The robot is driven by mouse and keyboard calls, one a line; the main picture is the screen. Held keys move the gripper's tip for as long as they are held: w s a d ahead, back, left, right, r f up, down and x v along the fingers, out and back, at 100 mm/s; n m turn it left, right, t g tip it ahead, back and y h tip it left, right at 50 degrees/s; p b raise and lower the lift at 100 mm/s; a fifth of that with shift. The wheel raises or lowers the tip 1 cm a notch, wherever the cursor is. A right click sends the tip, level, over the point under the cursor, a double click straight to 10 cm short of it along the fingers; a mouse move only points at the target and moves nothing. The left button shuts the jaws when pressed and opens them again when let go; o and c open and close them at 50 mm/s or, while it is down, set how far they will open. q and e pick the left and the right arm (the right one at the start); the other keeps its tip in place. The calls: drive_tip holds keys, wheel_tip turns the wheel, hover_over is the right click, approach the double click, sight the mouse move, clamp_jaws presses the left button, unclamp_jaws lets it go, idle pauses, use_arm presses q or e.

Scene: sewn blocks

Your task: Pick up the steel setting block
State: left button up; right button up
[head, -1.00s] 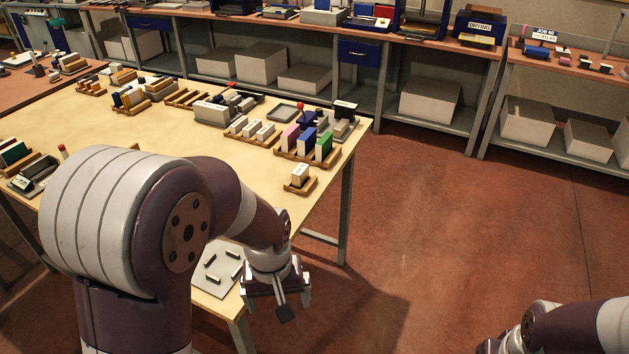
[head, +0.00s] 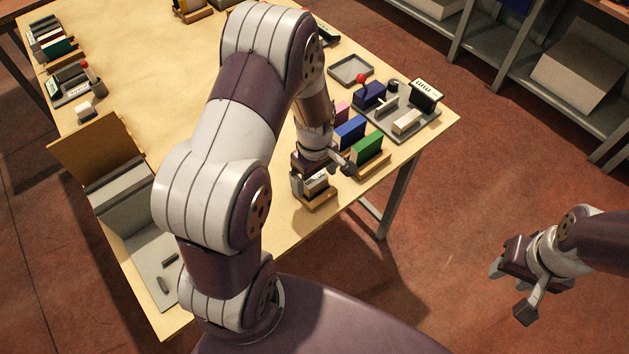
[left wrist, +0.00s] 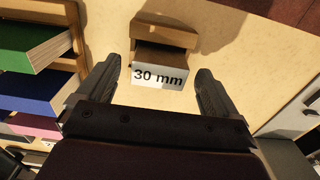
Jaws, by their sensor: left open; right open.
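The setting block (left wrist: 160,73) has a pale face marked "30 mm" in the left wrist view. It sits in a small wooden holder (left wrist: 165,35). In the head view the block (head: 316,185) is partly hidden by my gripper, and its holder (head: 320,203) is near the table's right edge. My left gripper (head: 322,177) is open just above the block. In the left wrist view its fingers (left wrist: 160,80) stand on either side of the block, with gaps showing. My right gripper (head: 509,291) is open and empty over the floor.
Green (head: 367,149) and blue (head: 349,132) blocks stand in a wooden rack close to my left gripper. A grey tray with a red-knobbed tool (head: 362,79) lies beyond. The table's middle is fairly clear.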

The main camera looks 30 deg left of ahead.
use_arm(q)
drive_tip(key=shift+s+f, duration=0.15)
drive_tip(key=shift+f, duration=0.7)
drive_tip(key=shift+w+f, duration=0.1)
drive_tip(key=shift+w, duration=0.2)
drive_tip(key=shift+s, duration=0.15)
drive_tip(key=c, duration=1.4)
drive_tip(key=shift+r, duration=0.2)
